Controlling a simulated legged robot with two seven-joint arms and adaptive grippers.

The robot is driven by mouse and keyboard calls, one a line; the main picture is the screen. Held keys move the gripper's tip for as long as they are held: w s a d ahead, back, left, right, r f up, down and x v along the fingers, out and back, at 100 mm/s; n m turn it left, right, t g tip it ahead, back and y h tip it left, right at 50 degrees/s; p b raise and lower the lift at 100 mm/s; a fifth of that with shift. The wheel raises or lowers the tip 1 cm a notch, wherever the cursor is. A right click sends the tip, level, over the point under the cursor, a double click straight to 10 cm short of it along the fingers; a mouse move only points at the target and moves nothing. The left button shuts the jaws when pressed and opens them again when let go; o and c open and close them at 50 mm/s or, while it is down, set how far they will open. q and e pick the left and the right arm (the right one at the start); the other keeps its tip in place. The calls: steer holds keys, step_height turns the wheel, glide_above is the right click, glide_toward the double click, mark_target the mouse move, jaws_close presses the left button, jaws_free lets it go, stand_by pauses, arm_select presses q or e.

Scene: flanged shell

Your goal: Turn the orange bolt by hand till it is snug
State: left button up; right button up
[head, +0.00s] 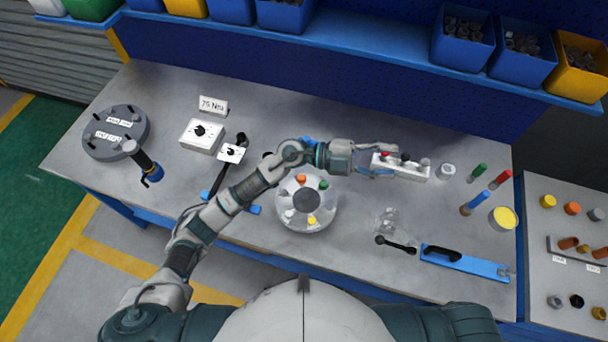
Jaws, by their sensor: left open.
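The flanged shell (320,218) is a round, pale grey part standing on the bench in the middle of the head view. The orange bolt (300,178) sits at the far side of its rim. A green bolt (323,184), a yellow bolt (312,220) and a whitish one also sit around the rim. My left arm passes over the shell's far left side. My left gripper (386,161) is open, beyond and to the right of the shell, at a white block with red, black and grey knobs (412,170). Whether its fingers touch the block is unclear. My right gripper is out of view.
A grey disc (116,132), a dark-handled tool (147,164) and a white dial box (201,134) stand at left. Coloured markers (474,203), a yellow-topped can (503,218) and a blue tray (465,263) are at right. A bin shelf (350,42) edges the back.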

arm_select(q)
step_height(320, 180, down, 5)
steer(key=m+y, duration=0.2)
steer(key=y, duration=0.3)
steer(key=n+t+y, duration=0.4)
steer(key=y, duration=1)
glide_toward(302, 178)
step_height(302, 178, down, 8)
steer(key=shift+w+f+p, duration=0.1)
steer(key=shift+f+p, duration=0.1)
steer(key=shift+p, duration=0.95)
steer(key=shift+d, duration=0.1)
steer(key=shift+c, duration=0.5)
jaws_close()
